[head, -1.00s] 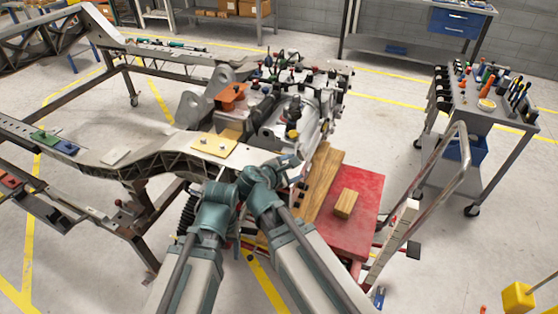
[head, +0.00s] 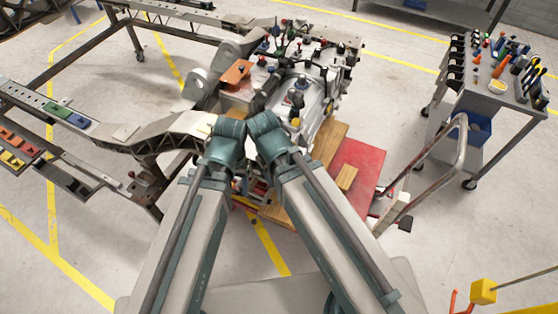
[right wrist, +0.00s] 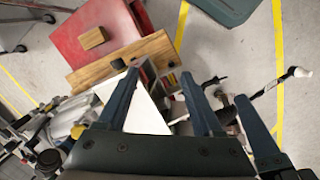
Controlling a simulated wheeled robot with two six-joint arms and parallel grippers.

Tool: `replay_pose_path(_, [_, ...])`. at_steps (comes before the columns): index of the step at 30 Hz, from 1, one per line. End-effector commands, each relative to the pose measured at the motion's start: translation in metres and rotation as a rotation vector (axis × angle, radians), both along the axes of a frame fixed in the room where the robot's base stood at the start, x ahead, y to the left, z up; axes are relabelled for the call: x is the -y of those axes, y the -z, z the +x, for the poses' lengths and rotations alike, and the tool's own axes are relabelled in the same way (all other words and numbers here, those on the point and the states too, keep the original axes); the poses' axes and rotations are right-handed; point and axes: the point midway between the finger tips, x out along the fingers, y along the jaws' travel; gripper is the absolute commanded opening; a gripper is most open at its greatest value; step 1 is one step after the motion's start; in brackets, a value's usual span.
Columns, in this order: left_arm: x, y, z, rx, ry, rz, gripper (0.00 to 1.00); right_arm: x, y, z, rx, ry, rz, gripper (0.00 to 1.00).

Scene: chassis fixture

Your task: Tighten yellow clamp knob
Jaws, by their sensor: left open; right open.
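A small yellow knob (head: 295,122) sits on the grey fixture (head: 318,92) in the head view, just beyond my wrists. A yellow knob-like part (right wrist: 78,131) also shows at the lower left in the right wrist view, beside the palm. My left gripper (head: 239,184) is low in the middle of the head view, mostly hidden by my wrist. It is open, on the near side of the fixture and apart from the knob.
A red cart (head: 362,165) with wooden boards and a wood block (head: 346,177) stands right of my arms. A tool cart (head: 490,95) stands at the right. A metal frame (head: 150,135) runs along the left. Open floor lies at the lower left.

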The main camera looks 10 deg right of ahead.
Motion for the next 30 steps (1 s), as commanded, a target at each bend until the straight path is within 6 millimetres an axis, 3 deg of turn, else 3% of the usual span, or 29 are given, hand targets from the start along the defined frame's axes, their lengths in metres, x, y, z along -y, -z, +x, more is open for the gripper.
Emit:
replay_pose_path(1, [0.0,-0.008,0.0,0.0,0.0,0.0,0.68,-0.004,-0.007,-0.005,-0.014,0.025,0.018,0.68])
replay_pose_path(7, [0.0,-0.013,0.0,0.0,0.0,0.0,0.68,-0.012,-0.012,-0.015,-0.047,0.083,0.058,0.68])
replay_pose_path(30, [0.0,-0.013,0.0,0.0,0.001,0.0,0.68,-0.014,-0.011,-0.017,-0.053,0.095,0.065,0.68])
